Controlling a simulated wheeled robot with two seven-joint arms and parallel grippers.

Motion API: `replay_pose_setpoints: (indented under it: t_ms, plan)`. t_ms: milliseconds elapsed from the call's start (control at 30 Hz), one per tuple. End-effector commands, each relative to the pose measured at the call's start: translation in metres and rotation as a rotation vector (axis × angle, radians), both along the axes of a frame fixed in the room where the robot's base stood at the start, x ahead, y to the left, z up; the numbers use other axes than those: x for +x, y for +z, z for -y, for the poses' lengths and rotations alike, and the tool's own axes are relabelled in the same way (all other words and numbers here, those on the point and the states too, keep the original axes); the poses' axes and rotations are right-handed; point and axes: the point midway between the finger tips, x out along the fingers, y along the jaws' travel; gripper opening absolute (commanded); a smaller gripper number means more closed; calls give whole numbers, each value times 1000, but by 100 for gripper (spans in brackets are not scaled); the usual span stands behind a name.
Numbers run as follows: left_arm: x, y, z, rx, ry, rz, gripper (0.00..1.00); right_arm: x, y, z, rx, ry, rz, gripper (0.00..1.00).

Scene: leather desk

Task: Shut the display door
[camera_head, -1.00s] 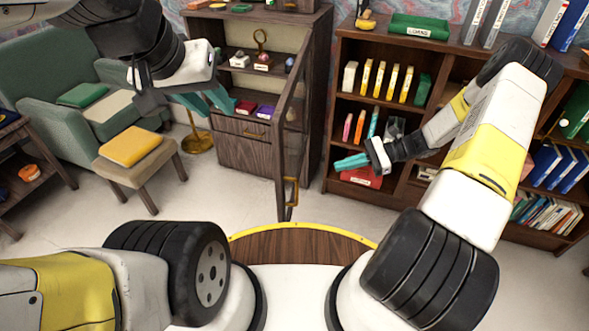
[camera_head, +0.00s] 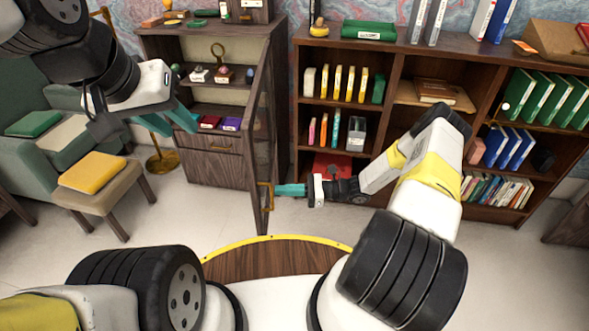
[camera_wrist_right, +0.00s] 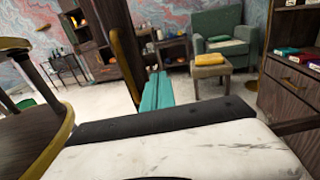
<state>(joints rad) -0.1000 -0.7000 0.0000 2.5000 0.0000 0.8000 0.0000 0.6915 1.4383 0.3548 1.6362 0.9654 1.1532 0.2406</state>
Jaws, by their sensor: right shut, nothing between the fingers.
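The display door (camera_head: 262,145) is a dark-framed glass panel on the right side of the wooden display cabinet (camera_head: 217,168). It stands open, swung out toward me, with a brass handle (camera_head: 266,196) low on its free edge. My right gripper (camera_head: 279,190) has its teal fingers shut and empty, at the right side of the door beside the handle; whether they touch is unclear. In the right wrist view the teal fingers (camera_wrist_right: 157,90) point past the door's dark edge (camera_wrist_right: 126,52). My left gripper (camera_head: 165,122) is open, with teal fingers apart, left of the cabinet front.
A bookcase (camera_head: 390,200) with books and binders stands right of the cabinet. A stool with a yellow cushion (camera_head: 92,173) and a green armchair (camera_head: 30,150) are at left. Small items (camera_head: 222,74) sit on the cabinet shelves. The floor before the cabinet is clear.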

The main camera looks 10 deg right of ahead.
Motion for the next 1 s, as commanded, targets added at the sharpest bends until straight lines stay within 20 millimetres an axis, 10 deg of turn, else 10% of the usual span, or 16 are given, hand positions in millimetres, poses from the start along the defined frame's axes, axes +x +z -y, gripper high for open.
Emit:
replay_pose_setpoints:
  t_ms: [300,1000]
  plan:
    - [0,0,0,0,0,0,32,4,0,-39,0,2,-1,0]
    - [0,0,0,0,0,0,32,4,0,-61,1,4,-2,0]
